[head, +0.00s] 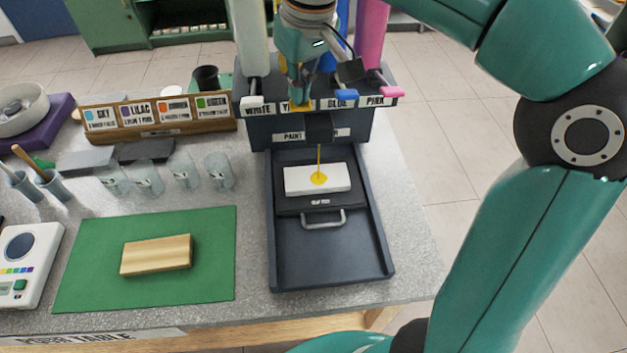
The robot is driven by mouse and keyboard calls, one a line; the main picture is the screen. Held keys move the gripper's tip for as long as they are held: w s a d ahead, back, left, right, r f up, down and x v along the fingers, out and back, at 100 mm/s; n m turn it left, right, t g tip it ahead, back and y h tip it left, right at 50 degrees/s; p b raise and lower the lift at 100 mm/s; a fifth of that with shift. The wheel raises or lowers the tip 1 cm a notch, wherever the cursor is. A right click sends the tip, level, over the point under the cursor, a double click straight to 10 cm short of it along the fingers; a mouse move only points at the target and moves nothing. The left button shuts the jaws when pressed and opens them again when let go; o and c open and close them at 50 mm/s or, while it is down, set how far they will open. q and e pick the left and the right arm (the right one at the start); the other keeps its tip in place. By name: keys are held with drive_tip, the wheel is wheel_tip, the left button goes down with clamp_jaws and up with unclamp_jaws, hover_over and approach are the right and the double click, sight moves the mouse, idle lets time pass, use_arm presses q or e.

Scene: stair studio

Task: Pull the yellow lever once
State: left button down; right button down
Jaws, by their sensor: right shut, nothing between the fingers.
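The paint dispenser (262,134) stands at the back of the table with levers labelled white, blue and pink. The label starting with Y is mostly covered by my right gripper (301,90). A bit of the yellow lever (299,107) shows just under the fingertips. My right gripper is shut with nothing between its fingers, pointing down at this lever; whether they touch is unclear. A thin yellow paint stream (319,158) falls from the nozzle onto a white block (336,178), where a small yellow puddle lies. My left gripper is out of view.
The white lever (251,102), blue lever (346,96) and pink lever (391,92) flank the gripper closely. A wooden block (156,255) lies on a green mat (90,283).

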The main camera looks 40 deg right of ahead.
sight(301, 106)
drive_tip(key=shift+f+b, duration=1.25)
drive_tip(key=shift+f, duration=0.55)
drive_tip(key=shift+r, duration=0.1)
drive_tip(key=shift+r+p, duration=3.15)
drive_tip(key=shift+p, duration=0.2)
wheel_tip(301, 106, up, 6)
drive_tip(key=p, duration=0.6)
